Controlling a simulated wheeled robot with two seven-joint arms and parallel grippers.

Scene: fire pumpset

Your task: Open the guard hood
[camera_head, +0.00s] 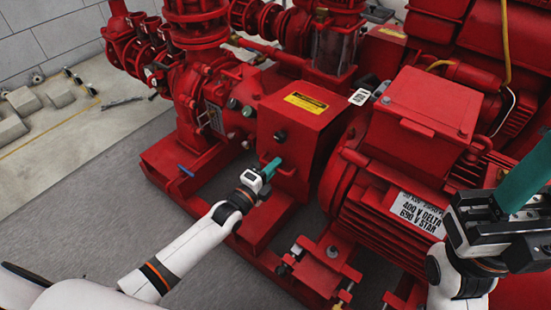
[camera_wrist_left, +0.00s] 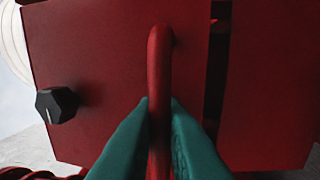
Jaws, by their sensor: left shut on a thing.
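The guard hood (camera_head: 297,112) is a red box with a yellow label on its sloped top, between the pump and the motor. It appears closed. A black knob (camera_head: 281,136) is on its front face; the knob also shows at the left in the left wrist view (camera_wrist_left: 57,104). My left gripper (camera_head: 272,168) is at the hood's front face. In the left wrist view its teal fingers are on both sides of a red bar handle (camera_wrist_left: 159,75), shut on it. My right gripper (camera_head: 520,180) is at the right edge, away from the hood, its fingertips cut off by the frame.
The red motor (camera_head: 400,190) with its terminal box (camera_head: 425,115) stands right of the hood. Red pump pipework (camera_head: 195,80) rises to the left. The red base frame (camera_head: 265,220) runs below. Grey floor (camera_head: 90,195) is clear at the left.

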